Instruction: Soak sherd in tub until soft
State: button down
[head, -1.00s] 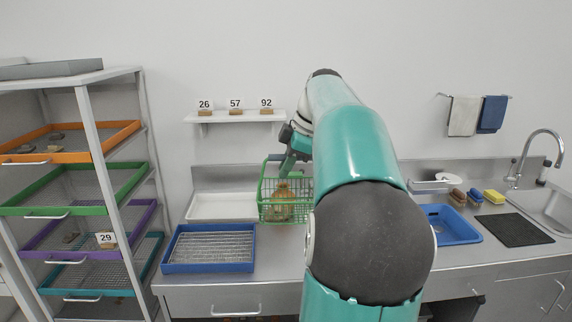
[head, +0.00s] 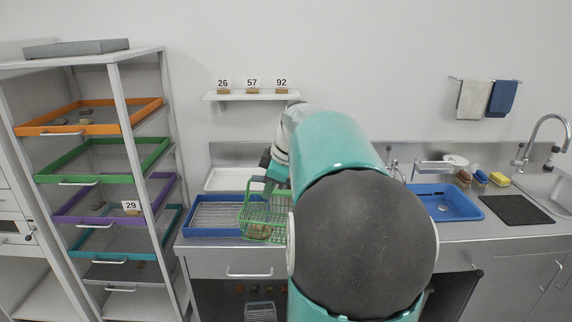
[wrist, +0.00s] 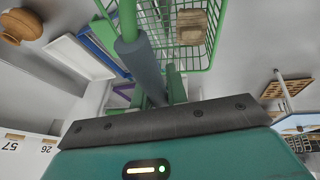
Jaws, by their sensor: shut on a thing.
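My gripper (wrist: 168,88) is shut on the handle of a green wire basket (wrist: 164,50); it shows in the head view (head: 268,182) partly behind my arm. The basket (head: 258,216) hangs below it, near the counter's front edge and overlapping the right end of a blue rack tray. A brown sherd-like piece (wrist: 191,27) lies in the basket, and a tan patch shows through the wires in the head view. A blue tub (head: 446,203) sits on the counter to the right of my arm. I cannot tell whether the tub holds water.
The blue rack tray (head: 200,218) and a white tray (head: 222,181) are on the counter's left. A drawer rack (head: 120,150) stands left. A wall shelf (head: 240,96) holds number tags 26, 57 and 92. Sponges (head: 499,180) and a black mat (head: 503,209) lie right.

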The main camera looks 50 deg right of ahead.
jog(key=w+a+f+m+h, duration=0.1)
jog(key=w+a+f, duration=0.3)
jog(key=a+f, duration=0.5)
jog(key=w+a+f+m+h, duration=0.1)
jog(key=w+a+f+m, duration=0.2)
jog(key=a+f, duration=0.6)
jog(key=w+a+f+m+h, duration=0.1)
jog(key=w+a+f+m, duration=0.2)
jog(key=f, duration=1.7)
jog(key=w+a, duration=0.3)
jog(key=a, duration=0.3)
jog(key=shift+w+a+f+g, duration=0.25)
jog(key=shift+w+f+g, duration=0.05)
jog(key=shift+f, duration=0.1)
